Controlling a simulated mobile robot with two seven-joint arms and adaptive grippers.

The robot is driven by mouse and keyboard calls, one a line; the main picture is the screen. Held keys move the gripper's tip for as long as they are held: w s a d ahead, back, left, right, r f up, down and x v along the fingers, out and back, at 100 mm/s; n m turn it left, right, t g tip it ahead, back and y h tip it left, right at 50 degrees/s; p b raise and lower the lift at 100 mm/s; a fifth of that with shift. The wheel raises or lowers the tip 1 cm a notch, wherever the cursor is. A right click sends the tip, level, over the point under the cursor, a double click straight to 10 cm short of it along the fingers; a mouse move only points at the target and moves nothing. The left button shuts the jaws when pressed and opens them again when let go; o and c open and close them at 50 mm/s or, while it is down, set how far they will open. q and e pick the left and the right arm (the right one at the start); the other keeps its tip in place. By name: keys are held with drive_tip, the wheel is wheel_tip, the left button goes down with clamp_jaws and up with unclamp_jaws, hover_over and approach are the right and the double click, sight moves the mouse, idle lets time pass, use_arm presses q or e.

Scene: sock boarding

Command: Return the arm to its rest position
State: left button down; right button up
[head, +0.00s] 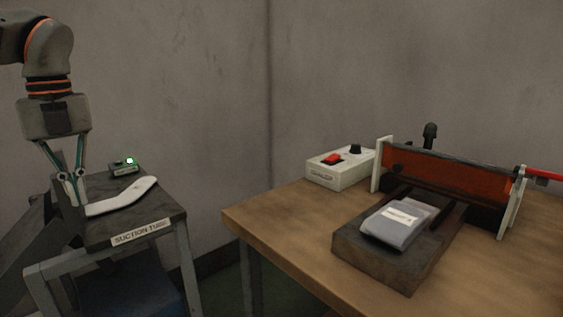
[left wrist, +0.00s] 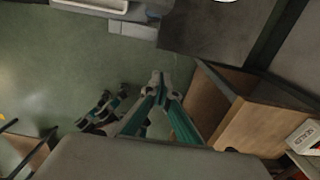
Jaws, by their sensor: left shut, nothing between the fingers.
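My left gripper (head: 74,201) hangs from my left arm at the left of the head view. It points down beside the near left end of a white sock-shaped form (head: 125,198) on a small dark stand. The fingers are shut and empty. In the left wrist view my left gripper (left wrist: 159,76) shows with its fingertips together over green floor.
The dark stand (head: 150,217) is labelled SUCTION TUBE and carries a small box with a green light (head: 125,167). A wooden table (head: 283,224) holds a white control box (head: 340,170), an orange-fronted press (head: 440,174), and folded grey socks (head: 398,224) on a dark block.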

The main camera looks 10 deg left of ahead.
use_arm(q)
drive_tip(key=s+a+f+n+t+h+p, duration=0.1)
drive_tip(key=s+a+f+t+h+p, duration=0.3)
drive_tip(key=s+a+f+h+p, duration=0.4)
drive_tip(key=s+d+f+n+t+p, duration=0.2)
drive_tip(key=s+f+n+t+p, duration=0.4)
drive_tip(key=f, duration=0.5)
drive_tip(key=s+d+f+n+t+y+p, duration=0.3)
drive_tip(key=s+d+f+n+y+p, duration=0.15)
drive_tip(key=s+d+f+n, duration=0.7)
drive_tip(key=s+d+n+g+p, duration=0.1)
drive_tip(key=s+d+p, duration=0.1)
drive_tip(key=s+d, duration=0.3)
drive_tip(key=s+d+n+g+p, duration=0.1)
drive_tip(key=s+d, duration=0.4)
drive_tip(key=d, duration=0.7)
drive_tip(key=shift+d+f+n+y+p, duration=0.4)
drive_tip(key=shift+n+y+p, duration=0.05)
drive_tip(key=shift+n+p, duration=0.25)
use_arm(e)
drive_tip(key=s+d+r+n+g+h, duration=0.1)
drive_tip(key=s+d+n+g+h, duration=0.1)
drive_tip(key=d, duration=0.8)
drive_tip(key=shift+s+d+r+n+h, duration=0.3)
drive_tip(key=shift+s+r+n+h, duration=0.1)
drive_tip(key=shift+s+n, duration=0.55)
